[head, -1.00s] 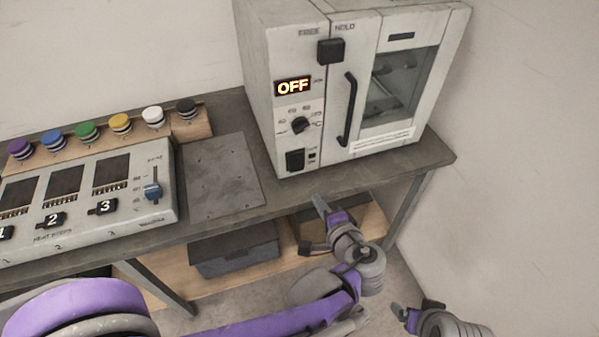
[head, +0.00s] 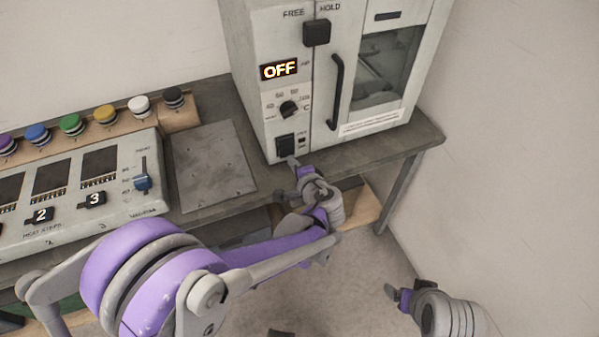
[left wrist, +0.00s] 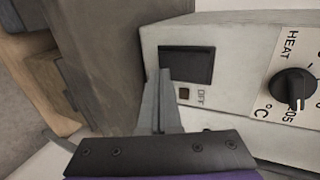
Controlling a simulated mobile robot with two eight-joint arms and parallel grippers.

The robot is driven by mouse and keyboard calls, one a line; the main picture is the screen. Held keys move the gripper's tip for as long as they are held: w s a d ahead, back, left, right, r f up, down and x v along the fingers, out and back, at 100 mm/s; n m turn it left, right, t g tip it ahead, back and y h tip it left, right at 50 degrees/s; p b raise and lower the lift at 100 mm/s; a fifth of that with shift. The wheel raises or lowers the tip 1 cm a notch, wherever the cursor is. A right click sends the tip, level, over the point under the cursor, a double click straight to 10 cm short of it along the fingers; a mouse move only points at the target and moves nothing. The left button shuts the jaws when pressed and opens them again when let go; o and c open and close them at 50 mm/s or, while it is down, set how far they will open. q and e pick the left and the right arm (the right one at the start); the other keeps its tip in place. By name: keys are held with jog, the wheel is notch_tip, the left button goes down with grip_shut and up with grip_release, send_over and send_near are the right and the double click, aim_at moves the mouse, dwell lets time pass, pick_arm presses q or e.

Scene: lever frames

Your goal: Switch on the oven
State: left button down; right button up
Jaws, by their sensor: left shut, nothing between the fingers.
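The oven (head: 298,110) is a white cabinet at the back right of the bench, and its display (head: 279,70) reads OFF. Below the display are a round black heat knob (head: 289,109) and a black rocker switch (head: 286,143).
A black handle (head: 335,92) and a black FREE/HOLD latch (head: 316,32) are on the oven door. A flat grey plate (head: 212,166) lies on the bench left of the oven. A heat-steps panel (head: 120,195) and several coloured knobs stand further left.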

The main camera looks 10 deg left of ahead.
pick_arm(q)
jog(key=shift+w+a, duration=0.35)
jog(key=shift+w, duration=0.15)
jog(key=shift+w+a+f, duration=0.15)
jog(key=shift+w+f, duration=0.05)
jog(key=shift+r, duration=0.1)
jog(key=shift+r+p, duration=0.45)
jog(key=shift+r, duration=0.3)
jog(key=shift+s, duration=0.1)
